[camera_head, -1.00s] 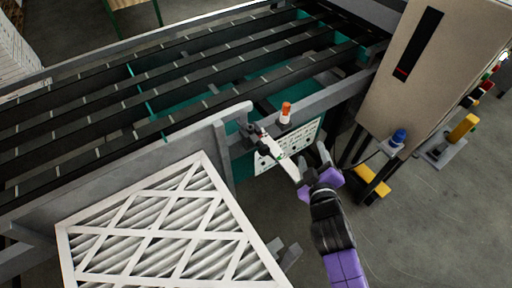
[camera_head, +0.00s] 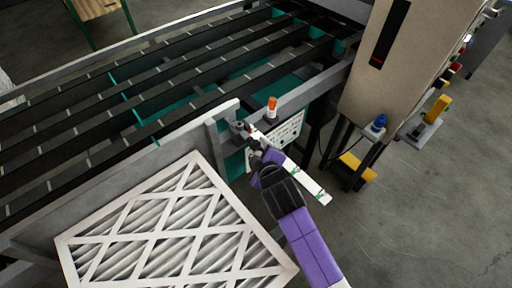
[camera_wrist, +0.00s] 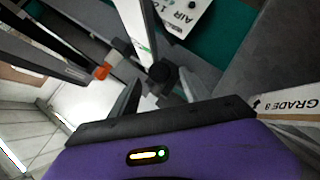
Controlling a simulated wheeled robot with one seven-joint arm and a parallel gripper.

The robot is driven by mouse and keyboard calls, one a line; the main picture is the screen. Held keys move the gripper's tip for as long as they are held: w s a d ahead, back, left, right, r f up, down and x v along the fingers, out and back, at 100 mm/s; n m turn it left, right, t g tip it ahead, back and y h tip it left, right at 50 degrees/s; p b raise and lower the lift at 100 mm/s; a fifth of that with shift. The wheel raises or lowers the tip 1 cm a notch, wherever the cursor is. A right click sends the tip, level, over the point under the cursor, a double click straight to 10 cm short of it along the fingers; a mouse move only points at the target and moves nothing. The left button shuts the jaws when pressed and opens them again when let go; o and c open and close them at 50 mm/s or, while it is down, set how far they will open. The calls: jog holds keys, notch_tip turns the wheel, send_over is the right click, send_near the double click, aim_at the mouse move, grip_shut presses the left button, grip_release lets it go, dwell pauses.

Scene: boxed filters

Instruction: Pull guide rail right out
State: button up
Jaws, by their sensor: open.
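The guide rail (camera_head: 305,182) is a white bar with green marks, sticking out from the conveyor side toward the lower right. Its inner part is partly hidden by my gripper (camera_head: 258,155) in the head view. In the wrist view the rail (camera_wrist: 136,25) runs down from the top, with a black knob (camera_wrist: 161,74) beside its lower end. My gripper (camera_wrist: 158,93) is open there, its fingers on either side of the rail end and knob. I cannot tell whether they touch.
A large white pleated filter (camera_head: 165,225) leans at the conveyor's near end. An orange-capped post (camera_head: 272,106) and a white label panel (camera_head: 290,130) are close to my gripper. A beige cabinet (camera_head: 385,70) stands to the right. Floor at lower right is clear.

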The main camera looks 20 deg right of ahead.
aim_at(256, 147)
jog(key=shift+x, duration=1.7)
jog(key=shift+d, duration=0.1)
grip_shut()
jog(key=shift+f, duration=0.1)
